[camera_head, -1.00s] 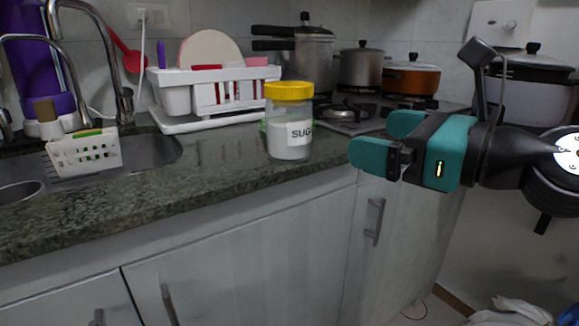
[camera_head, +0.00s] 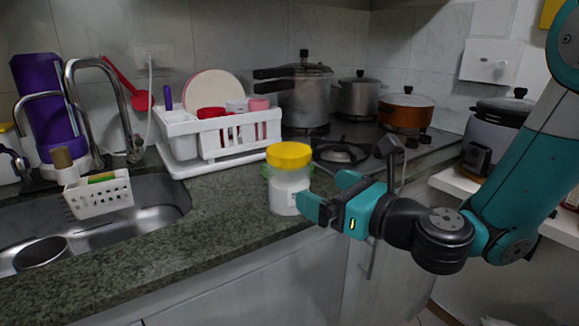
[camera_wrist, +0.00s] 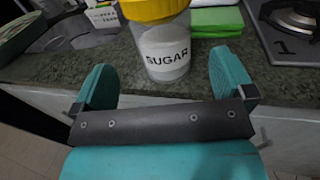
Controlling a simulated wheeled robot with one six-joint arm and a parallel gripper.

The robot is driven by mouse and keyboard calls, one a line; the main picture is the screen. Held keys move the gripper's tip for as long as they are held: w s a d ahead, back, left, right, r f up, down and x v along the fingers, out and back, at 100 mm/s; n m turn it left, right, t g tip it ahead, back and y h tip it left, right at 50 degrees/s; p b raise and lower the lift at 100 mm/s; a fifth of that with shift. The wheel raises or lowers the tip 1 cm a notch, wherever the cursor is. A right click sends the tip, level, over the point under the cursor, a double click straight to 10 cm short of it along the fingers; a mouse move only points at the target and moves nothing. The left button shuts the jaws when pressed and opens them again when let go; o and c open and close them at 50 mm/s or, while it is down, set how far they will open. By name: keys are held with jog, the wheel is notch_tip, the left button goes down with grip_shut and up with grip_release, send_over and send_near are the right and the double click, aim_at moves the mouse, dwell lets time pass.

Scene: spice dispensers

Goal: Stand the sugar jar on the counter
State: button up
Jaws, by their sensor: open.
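The sugar jar (camera_head: 289,192) is clear with a yellow lid and white contents. It stands upright on the granite counter (camera_head: 215,215) near the front edge. In the wrist view the jar (camera_wrist: 163,45) shows its SUGAR label facing me, beyond the fingertips and between their lines. My gripper (camera_head: 326,194) is open and empty, at the jar's right front side. In the head view one finger overlaps the jar's lower right; I cannot tell if it touches. In the wrist view my gripper (camera_wrist: 160,75) has its two teal fingers spread apart, with a gap before the jar.
A white dish rack (camera_head: 215,140) stands behind the jar, and a sink with a white basket (camera_head: 98,194) is at left. A stove with pots (camera_head: 405,112) is at back right. Bare counter lies left of the jar.

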aim_at(305, 181)
jog(key=p+x, duration=0.1)
jog(key=x, duration=0.2)
jog(key=shift+w+a+p, duration=0.25)
jog(key=shift+a+p, duration=0.05)
jog(key=shift+p, duration=0.1)
jog(key=p+x, duration=0.2)
jog(key=x, duration=0.1)
jog(key=shift+w+a+f+p, duration=0.1)
jog(key=shift+w+a+p, duration=0.1)
jog(key=shift+w+p, duration=0.15)
jog(key=shift+w+a+f+p, duration=0.25)
jog(key=shift+w+a+p, duration=0.05)
jog(key=shift+w+a, duration=0.1)
jog(key=c, duration=1.3)
jog(key=shift+r, duration=0.1)
